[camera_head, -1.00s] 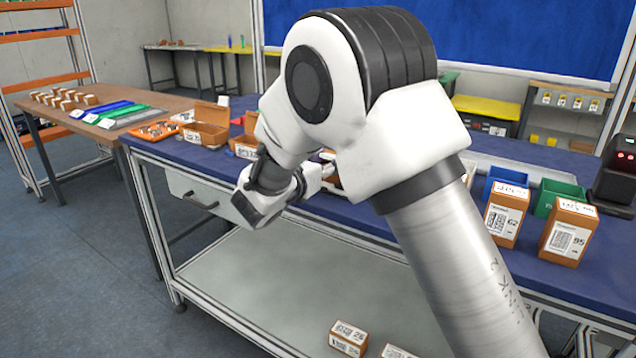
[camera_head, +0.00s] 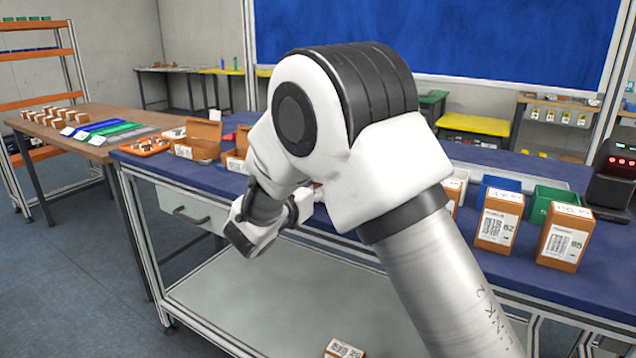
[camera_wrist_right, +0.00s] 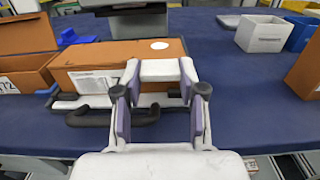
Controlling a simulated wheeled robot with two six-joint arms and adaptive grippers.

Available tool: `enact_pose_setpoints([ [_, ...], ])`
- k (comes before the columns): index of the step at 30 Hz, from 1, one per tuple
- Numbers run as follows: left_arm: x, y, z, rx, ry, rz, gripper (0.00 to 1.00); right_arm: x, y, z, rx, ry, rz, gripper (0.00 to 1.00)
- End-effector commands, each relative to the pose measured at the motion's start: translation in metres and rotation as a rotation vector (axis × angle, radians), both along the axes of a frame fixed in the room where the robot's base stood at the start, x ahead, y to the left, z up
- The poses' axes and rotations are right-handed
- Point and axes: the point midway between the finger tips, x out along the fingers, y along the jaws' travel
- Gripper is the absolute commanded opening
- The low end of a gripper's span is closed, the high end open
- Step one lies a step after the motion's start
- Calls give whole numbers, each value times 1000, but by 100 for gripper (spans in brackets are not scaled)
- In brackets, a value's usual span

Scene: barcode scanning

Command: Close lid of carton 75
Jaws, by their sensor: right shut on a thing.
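An orange-brown carton (camera_wrist_right: 110,56) stands in front of my right gripper in the right wrist view. Its top lies flat, with a round white sticker; its front label is too small to read. My right gripper (camera_wrist_right: 160,75) overlaps the carton's front, its fingers apart with a white piece (camera_wrist_right: 160,70) between the tips. What this piece belongs to is unclear. My left gripper is in neither view.
A dark loop (camera_wrist_right: 112,118) lies before the carton. Two cartons stand at the right (camera_head: 498,222) and (camera_head: 565,235), near a blue bin and a green bin (camera_head: 560,197). An open carton (camera_head: 197,141) stands at the bench's left. Blue bench top (camera_wrist_right: 245,110) is clear right of my gripper.

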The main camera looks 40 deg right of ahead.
Motion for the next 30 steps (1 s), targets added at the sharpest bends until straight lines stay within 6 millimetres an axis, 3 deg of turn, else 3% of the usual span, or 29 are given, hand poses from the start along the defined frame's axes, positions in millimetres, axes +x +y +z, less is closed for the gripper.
enact_pose_setpoints([
  [1, 0, 0, -1, 0, 0, 0, 0, -1, -1, -5, 7, 8, -2, 0],
  [2, 0, 0, -1, 0, 0, 0, 0, -1, -1, -5, 7, 8, -2, 47],
  [3, 0, 0, -1, 0, 0, 0, 0, -1, -1, -5, 7, 8, -2, 61],
  [4, 0, 0, -1, 0, 0, 0, 0, -1, -1, -5, 7, 7, -2, 67],
  [15, 0, 0, 0, 0, 0, 0, 0, 0, 0, 5, 3, 0, -1, 67],
  [24, 0, 0, 0, 0, 0, 0, 0, -1, -1, 69, 5, -2, -1, 67],
  [30, 0, 0, 0, 0, 0, 0, 0, 0, -1, 95, 5, 4, -1, 67],
])
